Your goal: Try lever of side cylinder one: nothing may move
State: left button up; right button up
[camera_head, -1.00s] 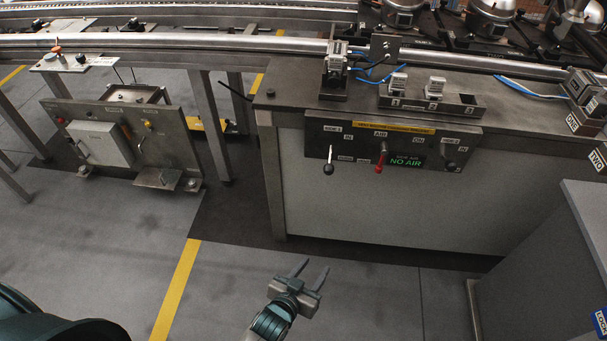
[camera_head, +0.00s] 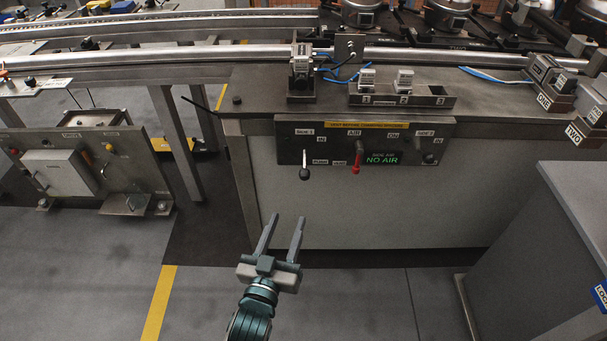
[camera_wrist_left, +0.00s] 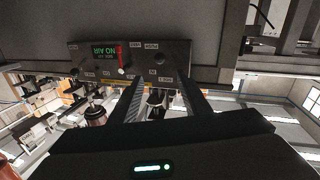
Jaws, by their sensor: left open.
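The side 1 lever (camera_head: 304,173) has a pale rod and a black ball knob. It hangs down at the left of the dark control panel (camera_head: 336,131). My left gripper (camera_head: 285,218) is open and empty. In the head view its fingers point up toward the panel, with the tips below the lever knob and apart from it. In the left wrist view the panel (camera_wrist_left: 85,66) shows upside down beyond the open fingers; I cannot surely make out the lever there. My right gripper is out of view.
A red lever (camera_head: 356,168) hangs beside a green "NO AIR" sign (camera_head: 381,160). A numbered tray (camera_head: 430,102) stands on the bench above. A grey cabinet (camera_head: 560,220) is at the right, a separate panel stand (camera_head: 140,165) at the left. The floor before the bench is clear.

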aim_at(303, 179)
pick_arm(q)
jog(key=x, duration=1.7)
jog(key=shift+w+b, duration=0.1)
jog(key=shift+b, duration=0.3)
grip_shut()
